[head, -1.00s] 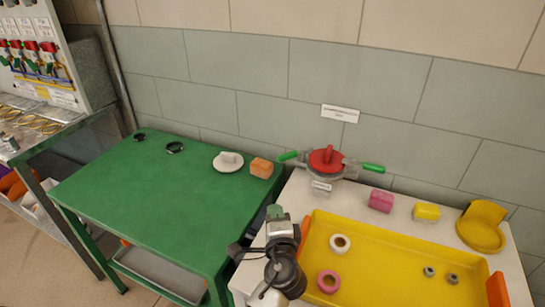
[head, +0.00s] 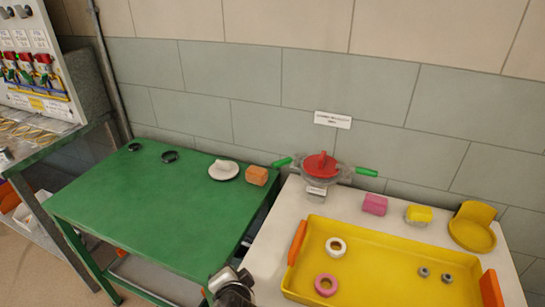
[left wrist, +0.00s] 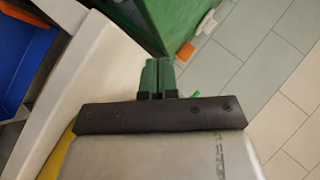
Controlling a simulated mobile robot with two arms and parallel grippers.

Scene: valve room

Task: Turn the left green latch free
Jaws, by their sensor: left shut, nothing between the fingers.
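The red round valve (head: 320,168) sits near the back edge of the white table, with a green latch handle on each side. The left green latch (head: 282,162) points out to the left. The right green latch (head: 367,172) points out to the right. A small green tip, apparently a latch, shows beside my gripper body in the left wrist view (left wrist: 196,95). My left gripper (left wrist: 157,64) has its green fingers together with nothing between them, apart from the latch. In the head view only part of my left arm shows at the bottom. My right gripper is not in view.
A yellow tray (head: 385,291) with rings and nuts fills the white table's front. Pink (head: 374,205) and yellow (head: 418,214) blocks stand behind it. An orange block (head: 257,176) and white plate (head: 223,171) are on the green table (head: 140,210), otherwise mostly clear.

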